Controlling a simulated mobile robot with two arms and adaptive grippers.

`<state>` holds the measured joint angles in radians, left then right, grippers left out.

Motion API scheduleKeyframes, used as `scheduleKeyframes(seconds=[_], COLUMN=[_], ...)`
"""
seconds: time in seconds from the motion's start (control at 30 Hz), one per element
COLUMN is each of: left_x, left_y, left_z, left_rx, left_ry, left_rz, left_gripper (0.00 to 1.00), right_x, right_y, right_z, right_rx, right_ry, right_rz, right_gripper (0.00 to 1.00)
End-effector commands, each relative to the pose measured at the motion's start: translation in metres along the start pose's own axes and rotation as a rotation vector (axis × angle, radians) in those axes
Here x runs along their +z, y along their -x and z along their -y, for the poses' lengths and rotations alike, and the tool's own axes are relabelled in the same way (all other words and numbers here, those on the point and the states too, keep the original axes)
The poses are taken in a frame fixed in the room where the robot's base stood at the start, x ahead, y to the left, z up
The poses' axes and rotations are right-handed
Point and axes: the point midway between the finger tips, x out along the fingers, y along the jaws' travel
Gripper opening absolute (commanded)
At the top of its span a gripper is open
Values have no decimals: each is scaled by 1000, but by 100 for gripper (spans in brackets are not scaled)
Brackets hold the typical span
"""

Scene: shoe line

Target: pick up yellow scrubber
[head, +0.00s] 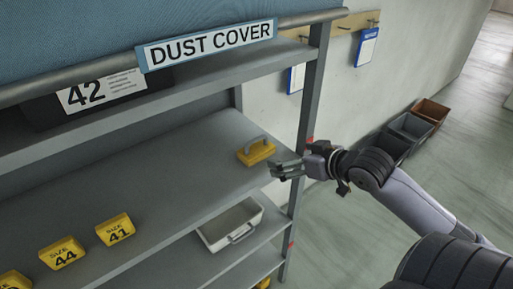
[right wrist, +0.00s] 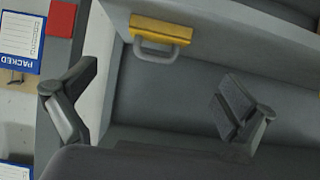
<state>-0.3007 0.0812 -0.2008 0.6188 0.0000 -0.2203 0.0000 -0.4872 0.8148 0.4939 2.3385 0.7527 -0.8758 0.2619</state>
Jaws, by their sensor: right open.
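The yellow scrubber (head: 257,152), a yellow block with a grey handle, sits on the middle shelf (head: 185,178) near its right end. My right gripper (head: 286,169) is just right of the scrubber in the head view, at the shelf's right edge, apart from it and empty. In the right wrist view the scrubber (right wrist: 162,30) shows at the top, its handle facing the open fingers (right wrist: 162,92). The scrubber lies beyond the fingertips, not between them. My left gripper is not in view.
Yellow size tags 41 (head: 115,230) and 44 (head: 62,253) stand on the middle shelf. A rack post (head: 310,105) rises close behind my right gripper. A pale tray (head: 230,222) sits on the shelf below. Crates (head: 410,128) stand on the floor by the wall.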

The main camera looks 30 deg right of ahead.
Motion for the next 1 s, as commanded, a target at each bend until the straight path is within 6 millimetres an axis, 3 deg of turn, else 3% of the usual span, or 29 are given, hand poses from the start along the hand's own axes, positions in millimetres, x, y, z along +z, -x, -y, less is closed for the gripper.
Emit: scheduleKeyframes(seconds=[0.6,1.0], left_x=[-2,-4], left_y=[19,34], left_z=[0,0], left_rx=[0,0], left_ry=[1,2], left_rz=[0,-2], left_gripper=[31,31], right_x=[-2,-10], right_y=[-100,-133], right_z=[-2,-1], right_rx=[3,2], right_ry=[-3,-4], right_rz=[-2,-2], right_gripper=[100,100])
